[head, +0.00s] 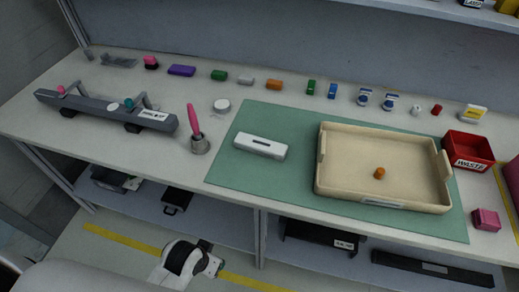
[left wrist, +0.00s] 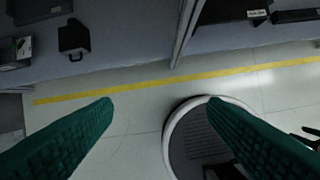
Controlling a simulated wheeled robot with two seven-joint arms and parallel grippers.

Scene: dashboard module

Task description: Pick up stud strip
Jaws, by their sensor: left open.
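No part is clearly marked as the stud strip. A flat dark grey piece (head: 118,62) lies at the back left of the bench, and I cannot tell if it is the strip. A white block with a dark slot (head: 260,146) lies on the green mat (head: 228,172), left of the beige tray (head: 385,199). My left gripper (left wrist: 160,104) is open and empty, its green fingers wide apart above the floor, away from the bench top. My right gripper is not in view.
Several small coloured parts line the back. A red waste bin (head: 468,148) stands at right. Below is a shelf (head: 225,222) with dark items.

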